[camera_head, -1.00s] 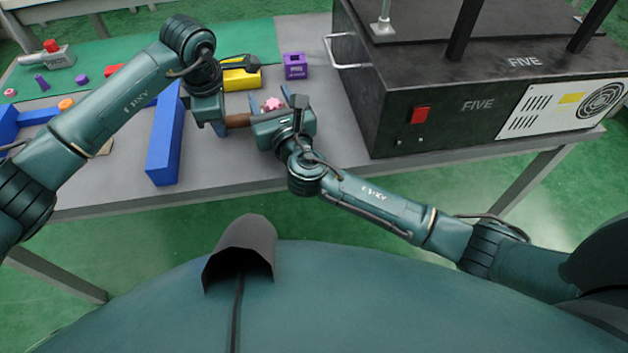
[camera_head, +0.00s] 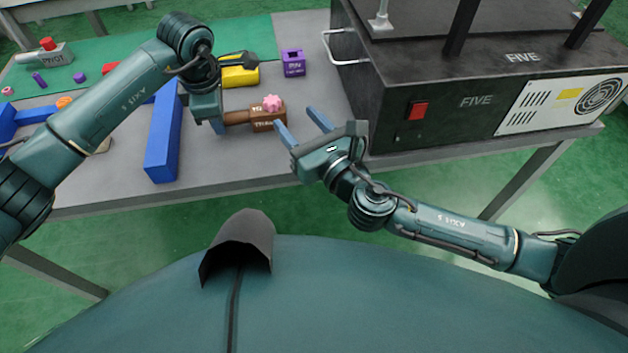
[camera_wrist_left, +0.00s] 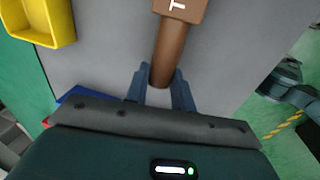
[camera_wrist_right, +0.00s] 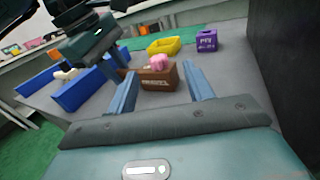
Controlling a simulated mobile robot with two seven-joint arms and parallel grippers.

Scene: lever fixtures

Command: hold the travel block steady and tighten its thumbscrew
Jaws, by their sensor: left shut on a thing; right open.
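The travel block (camera_head: 266,121) is a brown block with a handle-like bar pointing left and white lettering on it. A pink knobbed thumbscrew (camera_head: 271,103) sits on its top. My left gripper (camera_head: 222,122) is shut on the block's brown bar (camera_wrist_left: 168,55), which also shows in the left wrist view. My right gripper (camera_head: 298,122) is open and empty, to the right of the block and apart from it. In the right wrist view the block (camera_wrist_right: 150,80) and the pink thumbscrew (camera_wrist_right: 158,61) show beyond and between my open fingers.
A yellow bin (camera_head: 240,77) and a purple block (camera_head: 293,63) stand behind the travel block. A blue barrier (camera_head: 164,140) lies to its left. A large black box (camera_head: 480,110) stands at the right. The grey table is clear just in front of the block.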

